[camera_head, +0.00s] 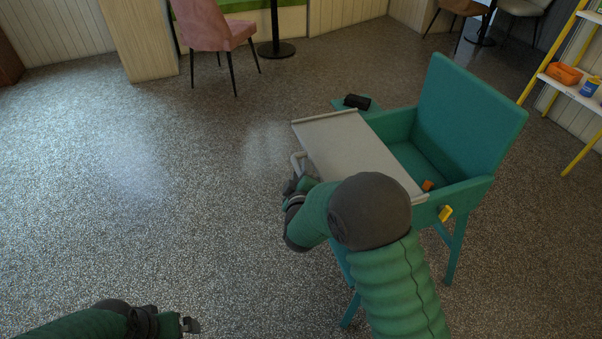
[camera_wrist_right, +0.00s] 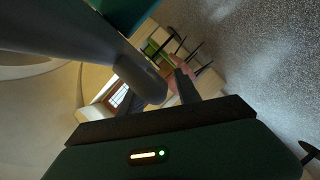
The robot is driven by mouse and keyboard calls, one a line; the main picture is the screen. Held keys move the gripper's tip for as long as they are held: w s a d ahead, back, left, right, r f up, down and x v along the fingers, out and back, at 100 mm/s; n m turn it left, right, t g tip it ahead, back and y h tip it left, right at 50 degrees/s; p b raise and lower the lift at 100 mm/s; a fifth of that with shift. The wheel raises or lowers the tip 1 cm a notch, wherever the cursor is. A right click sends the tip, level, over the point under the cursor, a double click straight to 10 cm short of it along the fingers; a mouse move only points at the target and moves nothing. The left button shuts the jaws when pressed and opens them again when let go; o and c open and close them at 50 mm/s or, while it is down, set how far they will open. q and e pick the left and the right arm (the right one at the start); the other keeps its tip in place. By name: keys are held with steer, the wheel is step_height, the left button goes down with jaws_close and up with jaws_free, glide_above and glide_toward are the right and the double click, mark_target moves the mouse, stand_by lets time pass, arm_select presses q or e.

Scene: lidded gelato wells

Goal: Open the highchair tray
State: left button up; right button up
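The teal highchair (camera_head: 485,115) stands right of centre, facing left. Its light grey tray (camera_head: 345,147) lies flat across the front, over the seat. A pale curved handle (camera_head: 297,160) sticks out from the tray's left edge. My right gripper (camera_head: 297,187) is at this handle, partly hidden by its own wrist. In the right wrist view, a thick grey bar (camera_wrist_right: 100,65) crosses close in front of a dark finger (camera_wrist_right: 186,86); the other finger is mostly hidden, so its grip is unclear. My left gripper (camera_head: 189,325) is low at the bottom left, away from the chair and seemingly empty.
A dark object (camera_head: 357,101) sits on the chair's far arm. A small orange item (camera_head: 427,186) lies by the seat and a yellow piece (camera_head: 445,213) is on the near side. A pink chair (camera_head: 212,30) stands behind. The floor at left is clear.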

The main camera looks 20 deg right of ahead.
steer(key=shift+a, duration=0.3)
steer(key=c, duration=0.4)
steer(key=shift+d, duration=0.1)
jaws_close()
steer(key=shift+s+d, duration=0.1)
